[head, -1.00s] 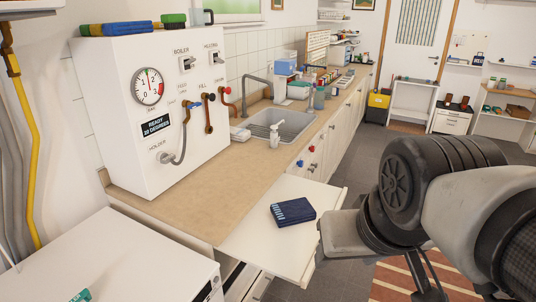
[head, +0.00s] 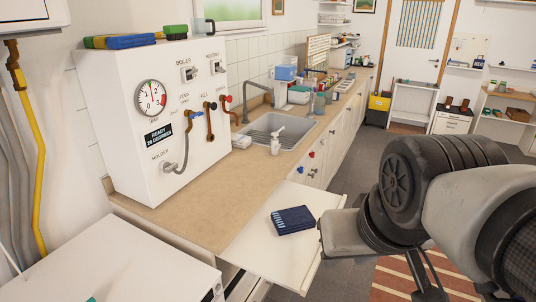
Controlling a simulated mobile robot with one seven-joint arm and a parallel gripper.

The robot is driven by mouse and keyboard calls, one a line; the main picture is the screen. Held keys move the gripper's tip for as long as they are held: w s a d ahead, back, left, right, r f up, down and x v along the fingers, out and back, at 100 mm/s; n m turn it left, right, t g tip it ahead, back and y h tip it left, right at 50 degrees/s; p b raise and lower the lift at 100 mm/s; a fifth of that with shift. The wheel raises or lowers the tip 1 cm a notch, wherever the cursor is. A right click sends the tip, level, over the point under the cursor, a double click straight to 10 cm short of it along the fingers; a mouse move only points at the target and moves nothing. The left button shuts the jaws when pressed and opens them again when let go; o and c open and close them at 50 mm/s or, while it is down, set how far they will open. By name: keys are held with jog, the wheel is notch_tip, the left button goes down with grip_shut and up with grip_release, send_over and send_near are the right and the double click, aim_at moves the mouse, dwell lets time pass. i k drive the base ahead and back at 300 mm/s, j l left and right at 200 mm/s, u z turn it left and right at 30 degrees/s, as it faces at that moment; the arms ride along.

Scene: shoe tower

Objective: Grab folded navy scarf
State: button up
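The folded navy scarf (head: 293,220) lies flat on a pale pull-out board (head: 262,248) below the counter. It is dark blue with lighter stripes along its left end. My arm fills the right side of the head view, with a grey part of it close to the right of the scarf and apart from it in the picture. My gripper's fingertips cannot be made out, so its opening is hidden.
A wooden counter (head: 205,218) runs along the wall, with a white boiler panel (head: 125,165) and a sink (head: 280,130). A white appliance top (head: 110,255) stands at front left. A striped rug (head: 405,280) lies on the grey floor.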

aim_at(286, 221)
jog(key=i+l+u, duration=0.4)
jog(key=i+l, duration=0.35)
jog(key=i+l+u, duration=0.15)
jog(key=i+l, duration=0.25)
jog(key=i+l+u, duration=0.2)
jog(key=l, duration=0.3)
jog(key=i+l+u, duration=0.2)
jog(key=i+l, duration=0.2)
jog(key=l, duration=0.15)
